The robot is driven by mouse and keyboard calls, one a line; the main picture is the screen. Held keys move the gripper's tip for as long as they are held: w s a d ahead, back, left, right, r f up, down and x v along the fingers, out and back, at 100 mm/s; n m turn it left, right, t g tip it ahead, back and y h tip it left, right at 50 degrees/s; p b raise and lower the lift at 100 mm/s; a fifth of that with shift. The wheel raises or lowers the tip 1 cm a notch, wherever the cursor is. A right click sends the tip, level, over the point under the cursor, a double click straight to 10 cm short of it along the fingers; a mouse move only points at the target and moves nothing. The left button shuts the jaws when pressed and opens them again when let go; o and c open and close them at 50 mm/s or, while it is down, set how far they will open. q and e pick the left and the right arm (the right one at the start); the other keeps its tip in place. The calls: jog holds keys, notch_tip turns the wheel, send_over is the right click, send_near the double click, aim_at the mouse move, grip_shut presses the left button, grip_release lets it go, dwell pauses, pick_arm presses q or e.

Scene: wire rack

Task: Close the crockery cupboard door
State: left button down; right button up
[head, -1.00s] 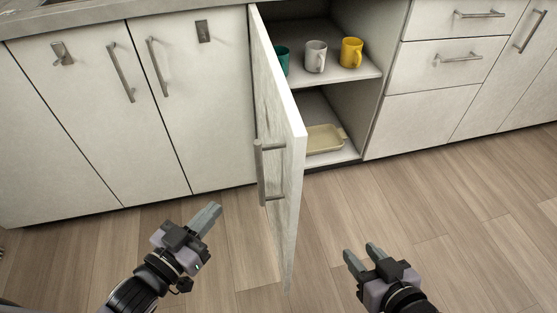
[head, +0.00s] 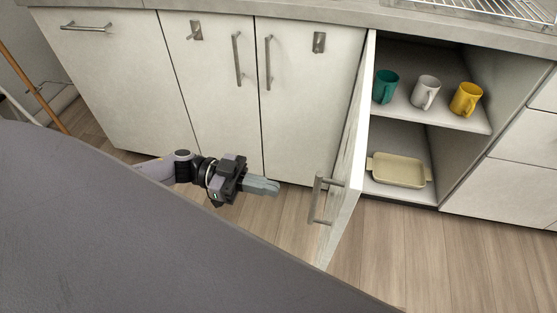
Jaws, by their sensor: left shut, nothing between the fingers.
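The crockery cupboard door (head: 349,177) stands wide open, swung out toward me, with its hinge side at the left of the cupboard opening. Its bar handle (head: 319,200) is on the face turned to the left. The open cupboard (head: 445,122) shows a green mug (head: 384,88), a white mug (head: 424,92) and a yellow mug (head: 465,100) on the upper shelf, and a beige dish (head: 397,170) on the lower one. My left gripper (head: 277,188) is shut and empty, left of the door handle and apart from it. My right gripper is not in view.
Closed cupboard doors with bar handles (head: 237,60) stand left of the opening, and hooks (head: 319,42) are on their fronts. Drawers (head: 515,155) are to the right. A wire rack (head: 500,8) lies on the worktop. Wood floor (head: 400,240) is clear before the cupboard.

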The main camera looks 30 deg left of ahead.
pick_arm(q)
jog(key=x, duration=1.1)
jog(key=shift+d, duration=0.3)
jog(key=shift+w, duration=0.15)
